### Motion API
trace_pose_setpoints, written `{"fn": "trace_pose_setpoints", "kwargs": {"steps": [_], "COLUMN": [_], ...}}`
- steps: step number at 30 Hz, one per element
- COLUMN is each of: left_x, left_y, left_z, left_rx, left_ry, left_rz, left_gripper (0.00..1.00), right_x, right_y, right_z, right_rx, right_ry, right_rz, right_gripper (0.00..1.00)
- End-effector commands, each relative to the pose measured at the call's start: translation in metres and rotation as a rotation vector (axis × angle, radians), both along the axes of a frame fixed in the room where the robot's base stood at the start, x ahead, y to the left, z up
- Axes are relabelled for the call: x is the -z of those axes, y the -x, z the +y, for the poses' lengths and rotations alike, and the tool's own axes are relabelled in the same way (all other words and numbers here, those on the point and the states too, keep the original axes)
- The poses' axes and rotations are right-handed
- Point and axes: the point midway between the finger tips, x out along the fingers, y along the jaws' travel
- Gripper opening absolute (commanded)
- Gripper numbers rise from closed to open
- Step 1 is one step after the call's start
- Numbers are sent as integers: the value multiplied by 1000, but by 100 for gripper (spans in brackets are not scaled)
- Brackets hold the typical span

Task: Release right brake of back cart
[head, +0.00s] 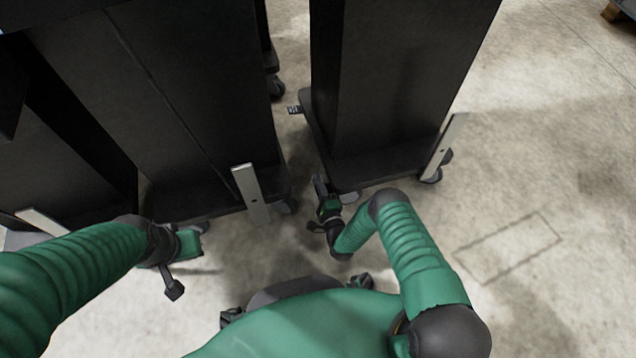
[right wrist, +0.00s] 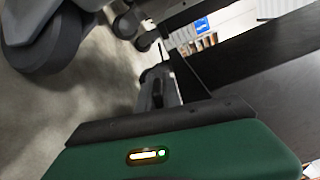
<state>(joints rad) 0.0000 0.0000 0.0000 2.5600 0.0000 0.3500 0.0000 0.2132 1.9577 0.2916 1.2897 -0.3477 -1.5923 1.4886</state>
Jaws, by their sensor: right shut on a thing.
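The black cart (head: 400,90) on the right stands on a dark base with casters. My right gripper (head: 321,188) is low at that base's near left corner, shut on a small part there that looks like a brake lever; the part itself is mostly hidden. In the right wrist view the dark fingers (right wrist: 158,88) reach in under the cart's edge. A grey caster wheel (right wrist: 45,40) is to their left, apart from them. My left gripper (head: 185,245) hangs low in front of the left cart, apart from it; its jaws are not clear.
Another black cart (head: 190,100) stands to the left, with a narrow floor gap between the two. Upright metal plates (head: 250,195) stick up at the cart corners, another on the right cart (head: 445,147). The concrete floor (head: 560,170) to the right is clear.

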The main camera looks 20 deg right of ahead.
Motion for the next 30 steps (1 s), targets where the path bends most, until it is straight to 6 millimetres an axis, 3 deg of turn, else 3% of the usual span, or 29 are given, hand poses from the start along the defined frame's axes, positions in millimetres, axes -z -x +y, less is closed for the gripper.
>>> {"fn": "trace_pose_setpoints", "kwargs": {"steps": [13, 14, 18, 30], "left_x": [0, 0, 0, 2], "left_y": [0, 0, 0, 0], "left_z": [0, 0, 0, 0], "left_rx": [0, 0, 0, 0], "left_ry": [0, 0, 0, 0], "left_rz": [0, 0, 0, 0], "left_gripper": [0, 0, 0, 0], "right_x": [4, 4, 2, 1], "right_y": [3, 3, 2, -1], "right_z": [-1, -1, -1, 1], "right_rx": [3, 2, 1, 0], "right_ry": [-15, -15, -14, -13], "right_rz": [11, 11, 8, 2], "right_gripper": [0, 12, 30, 31]}}
